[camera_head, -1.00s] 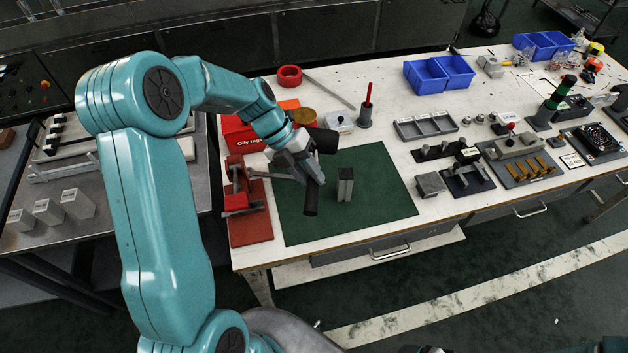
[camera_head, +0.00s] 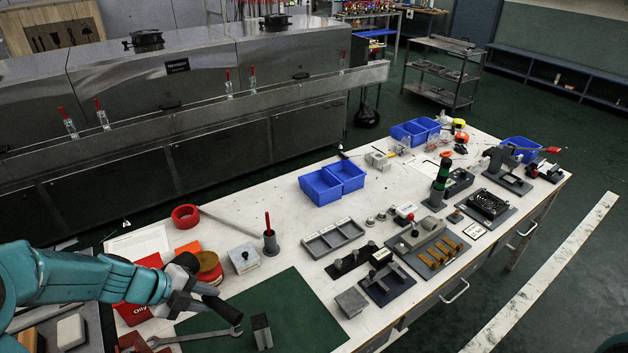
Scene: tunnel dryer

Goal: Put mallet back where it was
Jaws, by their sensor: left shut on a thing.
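The mallet (camera_head: 222,308) is dark, with a black handle end showing at the lower right of my left gripper and a black rounded head at its upper left. My left gripper (camera_head: 186,300) is shut on the mallet at the left end of the workbench, over the left edge of the green mat (camera_head: 300,309). The gripper's fingers and wrist hide the middle of the mallet. My right gripper is not in view.
A wrench (camera_head: 208,335) and a grey upright block (camera_head: 262,332) are on the mat. A brown-yellow tin (camera_head: 208,268), a red ring (camera_head: 185,215), a red-handled tool in a grey holder (camera_head: 270,240) and a grey compartment tray (camera_head: 332,238) stand nearby. Blue bins (camera_head: 332,184) stand farther back.

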